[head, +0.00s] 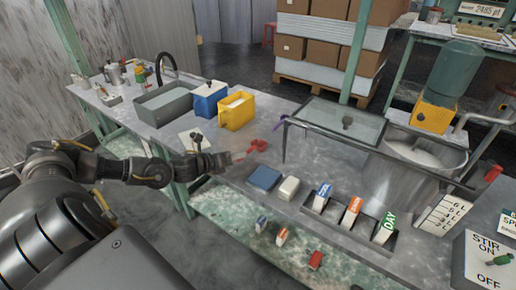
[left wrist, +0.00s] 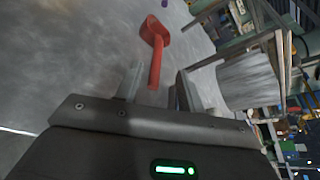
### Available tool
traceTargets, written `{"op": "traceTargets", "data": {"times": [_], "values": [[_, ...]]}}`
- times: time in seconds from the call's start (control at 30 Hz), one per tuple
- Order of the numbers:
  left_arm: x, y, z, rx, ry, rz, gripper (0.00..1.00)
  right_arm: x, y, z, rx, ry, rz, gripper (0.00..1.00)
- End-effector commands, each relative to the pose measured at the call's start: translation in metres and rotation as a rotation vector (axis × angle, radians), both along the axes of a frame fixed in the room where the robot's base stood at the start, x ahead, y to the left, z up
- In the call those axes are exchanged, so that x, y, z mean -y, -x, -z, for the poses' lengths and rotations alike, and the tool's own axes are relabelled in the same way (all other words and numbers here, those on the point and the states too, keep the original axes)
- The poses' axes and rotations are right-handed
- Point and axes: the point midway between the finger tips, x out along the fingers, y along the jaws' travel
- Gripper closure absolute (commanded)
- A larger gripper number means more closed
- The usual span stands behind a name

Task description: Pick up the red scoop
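The red scoop (head: 258,145) lies on the grey worktop, just right of my left gripper (head: 222,159) in the head view. In the left wrist view the scoop (left wrist: 155,34) has its bowl farther away and its handle pointing toward my left gripper (left wrist: 158,82). That gripper is open, with one finger on each side of the handle's near end in the picture. Whether the handle is at finger height I cannot tell. Nothing is held. My right gripper is not in view.
A yellow bin (head: 236,112) and a blue bin (head: 208,100) stand behind the scoop. A metal frame with a glass panel (head: 338,122) stands to the right.

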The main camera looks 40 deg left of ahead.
Motion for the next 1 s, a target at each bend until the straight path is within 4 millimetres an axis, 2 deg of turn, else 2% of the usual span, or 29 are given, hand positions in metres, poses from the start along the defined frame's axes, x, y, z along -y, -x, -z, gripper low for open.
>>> {"op": "traceTargets", "data": {"times": [0.17,0.5,0.8,1.0], "values": [[0.001,-0.005,0.001,0.001,0.0,0.0,0.61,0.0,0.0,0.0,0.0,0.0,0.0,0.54],[0.004,-0.047,0.017,0.002,0.002,0.001,0.61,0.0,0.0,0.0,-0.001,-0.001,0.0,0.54],[0.005,-0.051,0.019,0.0,0.0,0.001,0.61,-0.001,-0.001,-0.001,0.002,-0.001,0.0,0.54],[0.005,-0.051,0.019,0.0,0.0,0.001,0.87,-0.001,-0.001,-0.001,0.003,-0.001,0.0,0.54]]}}
